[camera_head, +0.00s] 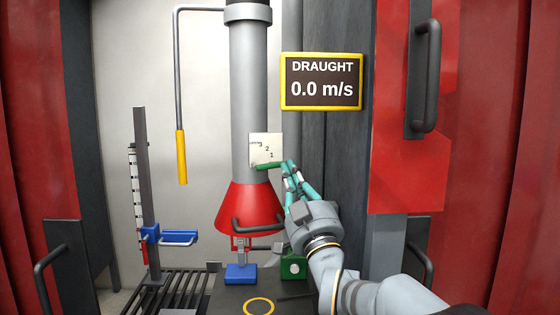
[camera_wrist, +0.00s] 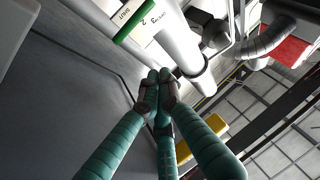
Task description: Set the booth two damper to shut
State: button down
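The damper's white scale plate (camera_head: 265,147) is on the grey vertical duct (camera_head: 248,90), marked 3, 2, 1 from top to bottom. Its green handle (camera_head: 267,166) lies nearly level at the plate's lower edge, just below the 1. My gripper (camera_head: 288,167) is beside the handle's right end. In the wrist view its teal fingers (camera_wrist: 158,80) come together at the tips with nothing between them, apart from the handle. Contact cannot be told from the head view.
A yellow-framed DRAUGHT display (camera_head: 321,81) reads 0.0 m/s. A red hood (camera_head: 250,204) with a dark handle hangs below the duct. A yellow-gripped hanging rod (camera_head: 181,157) and a blue clamp stand (camera_head: 152,235) are left. Red curtains (camera_head: 480,120) and dark panels flank the booth.

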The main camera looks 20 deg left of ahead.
notch_tip(320, 180, up, 5)
jog(key=p, duration=0.8)
send_over(273, 164)
jog(key=s+d, duration=0.2)
jog(key=d, duration=0.1)
jog(key=f, duration=0.4)
jog(key=shift+w+a+f, duration=0.25)
jog(key=shift+f, duration=0.05)
